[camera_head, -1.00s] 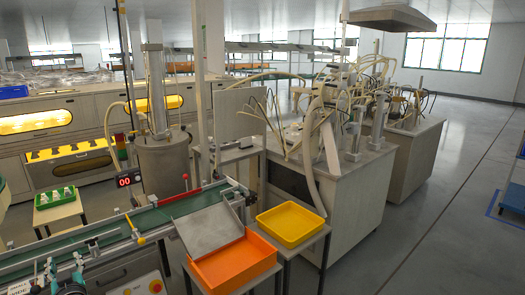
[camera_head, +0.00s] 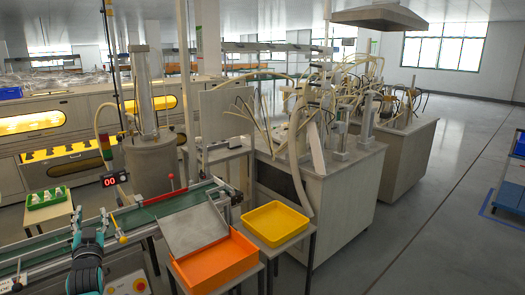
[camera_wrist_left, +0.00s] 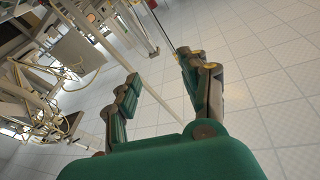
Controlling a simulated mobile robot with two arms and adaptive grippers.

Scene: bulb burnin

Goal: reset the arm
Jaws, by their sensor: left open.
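My left gripper (camera_head: 90,222) shows at the lower left of the head view, raised with its fingers pointing up, in front of the conveyor. In the left wrist view (camera_wrist_left: 158,66) its two green and dark fingers stand apart with nothing between them. Beyond them are pale floor tiles and, at the upper left, tilted lab equipment. My right gripper is in neither view.
A green conveyor (camera_head: 150,212) runs behind my left gripper. An orange tray (camera_head: 215,268) and a yellow tray (camera_head: 275,222) stand right of it. A red "00" display (camera_head: 114,179) is close behind. A hose-covered bench (camera_head: 335,190) stands farther back; open floor (camera_head: 440,225) lies right.

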